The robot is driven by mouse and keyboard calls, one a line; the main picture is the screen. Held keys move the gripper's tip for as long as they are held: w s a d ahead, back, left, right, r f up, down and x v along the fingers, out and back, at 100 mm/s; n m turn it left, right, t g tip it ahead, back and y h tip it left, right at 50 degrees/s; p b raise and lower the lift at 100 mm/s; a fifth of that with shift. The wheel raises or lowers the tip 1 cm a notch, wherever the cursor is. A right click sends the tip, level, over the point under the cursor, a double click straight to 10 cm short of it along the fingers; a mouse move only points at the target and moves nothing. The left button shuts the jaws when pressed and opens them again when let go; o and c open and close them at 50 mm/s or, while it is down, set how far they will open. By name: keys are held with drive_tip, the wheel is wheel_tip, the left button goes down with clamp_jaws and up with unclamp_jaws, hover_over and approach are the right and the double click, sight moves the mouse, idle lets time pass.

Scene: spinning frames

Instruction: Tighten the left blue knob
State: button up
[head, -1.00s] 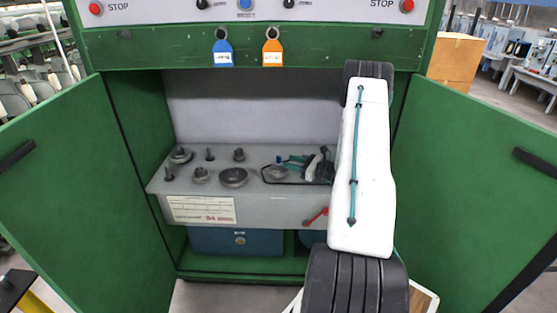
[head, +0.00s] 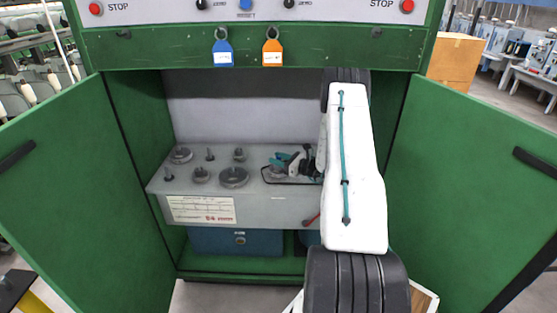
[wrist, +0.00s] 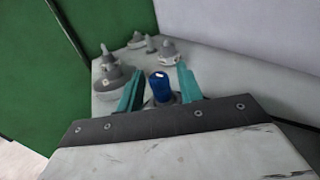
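A blue knob (wrist: 159,88) with a pale mark on top stands on a grey round base in the wrist view. My gripper (wrist: 158,74) has its two teal fingers open, one on each side of the knob, with a gap visible on both sides. In the head view my gripper (head: 283,161) is over the right part of the grey shelf (head: 270,204) in the green cabinet. There the knob is hidden by the gripper. Only one blue knob shows, and any other to the right is behind my arm.
Several grey spindles and discs, including a large disc (head: 233,177), stand on the shelf left of my gripper. A red handle (head: 312,219) is on the shelf front, beside my arm. Open green doors (head: 82,200) flank the cabinet. Blue (head: 222,50) and orange (head: 272,50) tags hang above.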

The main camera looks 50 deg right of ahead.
clamp_jaws()
drive_tip(key=shift+m+h, duration=0.3)
drive_tip(key=shift+h, duration=0.1)
drive_tip(key=m+h, duration=0.2)
drive_tip(key=h, duration=0.1)
drive_tip(key=m+h, duration=0.2)
drive_tip(key=h, duration=0.2)
drive_tip(key=shift+m, duration=0.3)
drive_tip(key=shift+m+g+h, duration=0.6)
drive_tip(key=shift+m+h, duration=0.5)
drive_tip(key=shift+h, duration=0.7)
drive_tip(key=shift+o, duration=0.9)
unclamp_jaws()
drive_tip(key=shift+s, duration=0.1)
drive_tip(key=v, duration=0.7)
drive_tip(key=shift+s+a, duration=0.2)
drive_tip(key=shift+s, duration=0.05)
